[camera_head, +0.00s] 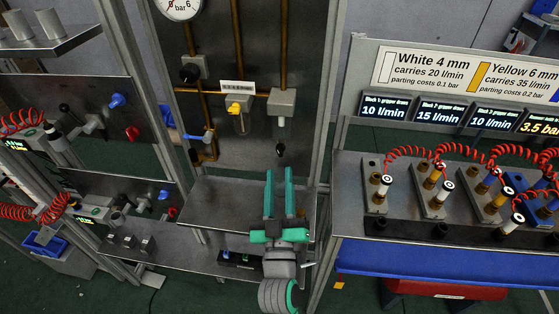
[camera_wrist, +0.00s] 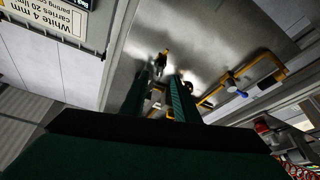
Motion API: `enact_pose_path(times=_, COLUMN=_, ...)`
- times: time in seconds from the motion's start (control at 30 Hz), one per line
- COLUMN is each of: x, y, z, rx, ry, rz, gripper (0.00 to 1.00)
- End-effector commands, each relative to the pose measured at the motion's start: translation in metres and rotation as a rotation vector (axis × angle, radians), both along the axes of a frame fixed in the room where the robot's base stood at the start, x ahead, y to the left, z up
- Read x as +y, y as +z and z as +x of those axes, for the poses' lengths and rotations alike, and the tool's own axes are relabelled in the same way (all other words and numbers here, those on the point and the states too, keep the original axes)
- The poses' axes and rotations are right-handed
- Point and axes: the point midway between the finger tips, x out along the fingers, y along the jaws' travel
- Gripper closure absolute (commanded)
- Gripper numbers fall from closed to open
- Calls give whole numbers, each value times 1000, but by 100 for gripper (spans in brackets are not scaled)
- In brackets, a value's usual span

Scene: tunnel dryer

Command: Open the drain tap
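My gripper (camera_head: 279,172) is in front of the back panel, its two teal fingers pointing up and away. The fingers are apart with nothing between them; they also show apart in the wrist view (camera_wrist: 167,78). Just beyond the fingertips, a small black tap-like part (camera_head: 280,150) hangs below a grey block (camera_head: 281,102). A dark part with a yellowish tip (camera_wrist: 163,57) shows near the fingertips in the wrist view. A blue-handled tap (camera_head: 208,136) sits on the brass pipe to the left, and shows at right in the wrist view (camera_wrist: 242,93). I cannot tell which is the drain tap.
A metal shelf (camera_head: 222,208) lies under the panel. A bench with red coiled hoses (camera_head: 408,152) stands at right. Posts flank the panel.

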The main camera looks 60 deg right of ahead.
Motion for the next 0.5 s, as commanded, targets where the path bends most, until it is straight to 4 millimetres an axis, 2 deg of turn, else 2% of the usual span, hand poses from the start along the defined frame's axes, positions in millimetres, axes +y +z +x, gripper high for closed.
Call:
enact_pose_path(times=0.3, x=-33, y=15, z=19, rx=-2, ry=0, rz=-1, gripper=72)
enact_pose_path(times=0.5, x=-42, y=19, z=25, rx=0, ry=0, rz=-1, gripper=72)
